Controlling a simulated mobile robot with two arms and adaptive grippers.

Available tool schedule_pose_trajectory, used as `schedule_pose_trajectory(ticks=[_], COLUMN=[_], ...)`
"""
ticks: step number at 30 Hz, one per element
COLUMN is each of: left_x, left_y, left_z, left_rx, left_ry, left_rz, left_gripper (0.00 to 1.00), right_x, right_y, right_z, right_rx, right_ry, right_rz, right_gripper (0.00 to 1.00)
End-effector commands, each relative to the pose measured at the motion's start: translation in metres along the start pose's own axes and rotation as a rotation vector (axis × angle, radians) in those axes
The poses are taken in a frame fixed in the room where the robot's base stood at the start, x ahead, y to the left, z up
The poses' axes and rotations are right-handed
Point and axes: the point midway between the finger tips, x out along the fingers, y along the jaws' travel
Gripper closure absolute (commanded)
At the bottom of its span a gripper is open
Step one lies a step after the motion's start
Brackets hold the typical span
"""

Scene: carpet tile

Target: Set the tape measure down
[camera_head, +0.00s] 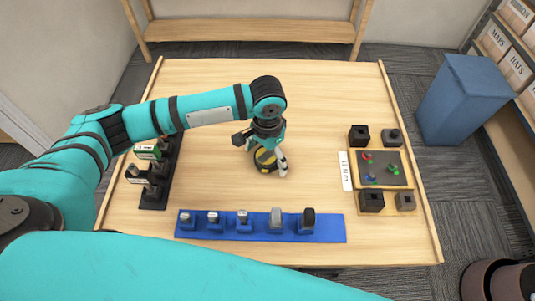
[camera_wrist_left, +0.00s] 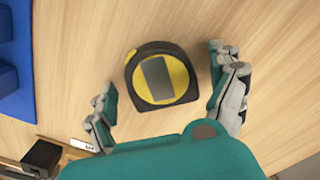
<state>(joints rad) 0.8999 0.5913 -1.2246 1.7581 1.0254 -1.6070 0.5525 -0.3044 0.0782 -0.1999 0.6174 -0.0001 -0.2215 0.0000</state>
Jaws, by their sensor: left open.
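The tape measure (camera_head: 265,159) is black and yellow. It lies near the middle of the wooden table in the head view, partly hidden by my left gripper (camera_head: 264,153). In the left wrist view the tape measure (camera_wrist_left: 160,77) shows its yellow face and grey label. My left gripper (camera_wrist_left: 167,80) is open, with one finger on each side of the tape measure and visible gaps between. The tape measure appears to rest on the table. My right gripper does not show in the head view; a teal link of mine crosses the bottom.
A blue strip (camera_head: 333,229) with several upright items lies along the front of the table (camera_head: 215,80). A dark rack (camera_head: 152,204) stands at the left. Black blocks (camera_head: 359,135) and a dark board (camera_head: 396,158) with coloured pieces are at the right. The back of the table is clear.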

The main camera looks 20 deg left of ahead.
Motion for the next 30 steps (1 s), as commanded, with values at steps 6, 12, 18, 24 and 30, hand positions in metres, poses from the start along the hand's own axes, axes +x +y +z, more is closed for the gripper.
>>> schedule_pose_trajectory(ticks=[6, 12, 18, 24, 30], left_x=[-0.022, -0.065, -0.102, -0.12, -0.122], left_y=[0.0, 0.0, 0.0, 0.0, 0.0], left_z=[-0.001, -0.002, -0.001, -0.001, 0.0], left_rx=[0.0, 0.001, 0.001, -0.001, 0.0], left_ry=[0.005, 0.006, 0.004, 0.001, 0.0], left_rz=[0.0, -0.001, 0.0, 0.0, 0.001], left_gripper=[0.07, 0.07, 0.07, 0.07, 0.07], right_x=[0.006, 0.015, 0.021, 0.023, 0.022], right_y=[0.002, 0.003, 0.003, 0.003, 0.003], right_z=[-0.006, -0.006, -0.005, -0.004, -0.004], right_rx=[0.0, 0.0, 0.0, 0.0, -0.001], right_ry=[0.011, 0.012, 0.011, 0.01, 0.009], right_rz=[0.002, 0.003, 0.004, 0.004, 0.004], right_gripper=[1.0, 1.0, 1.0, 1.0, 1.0])
